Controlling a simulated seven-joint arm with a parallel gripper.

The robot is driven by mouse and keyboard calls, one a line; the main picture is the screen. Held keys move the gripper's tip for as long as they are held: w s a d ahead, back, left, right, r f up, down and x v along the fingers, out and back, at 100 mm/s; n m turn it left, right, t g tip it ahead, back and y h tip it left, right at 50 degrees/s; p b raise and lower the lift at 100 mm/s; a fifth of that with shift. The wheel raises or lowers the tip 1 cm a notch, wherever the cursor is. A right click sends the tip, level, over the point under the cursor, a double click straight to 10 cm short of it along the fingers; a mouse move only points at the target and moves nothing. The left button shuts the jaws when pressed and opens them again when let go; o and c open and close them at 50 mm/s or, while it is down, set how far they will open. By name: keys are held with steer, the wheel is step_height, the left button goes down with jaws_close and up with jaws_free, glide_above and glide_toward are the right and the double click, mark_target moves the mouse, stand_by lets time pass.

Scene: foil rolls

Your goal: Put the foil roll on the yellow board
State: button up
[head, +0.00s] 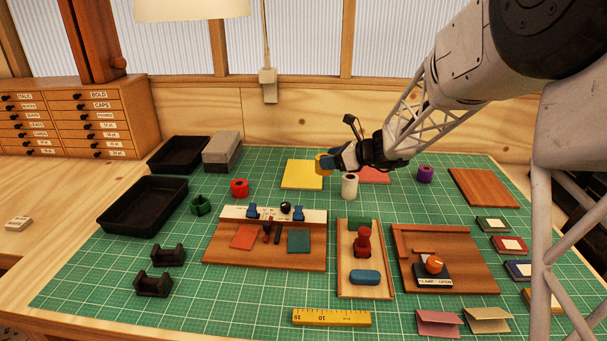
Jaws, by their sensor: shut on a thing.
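My gripper (332,160) is shut on a gold foil roll (322,164). The roll shows at the left end of the gripper, in front of or over the right part of the yellow board (300,181). I cannot tell whether the roll touches the board. The yellow board lies flat on the green mat (270,162) toward the back, and the rest of its top is bare. The gripper hides part of the roll.
Other rolls stand around: white (349,186), red (239,188), green (200,205) and purple (425,174). Black trays (143,205) and a grey block (221,150) stand left. Wooden fixtures (265,240) fill the front.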

mark_target(318, 157)
steer(key=a, duration=0.3)
steer(key=shift+w+a+f, duration=0.25)
steer(key=shift+a, duration=0.15)
steer(key=shift+d+f, duration=0.1)
steer(key=shift+f, duration=2.1)
steer(key=shift+w, duration=0.15)
steer(key=w+a, duration=0.1)
steer(key=w, duration=0.4)
steer(key=w+a+f, duration=0.1)
steer(key=w, duration=0.4)
steer(key=w+a, duration=0.2)
steer(key=w, duration=0.3)
steer(key=shift+w+f, duration=0.1)
steer(key=shift+f, duration=0.15)
steer(key=shift+f, duration=0.1)
steer(key=shift+f, duration=1.65)
steer(key=shift+f, duration=0.15)
steer(key=o, duration=1)
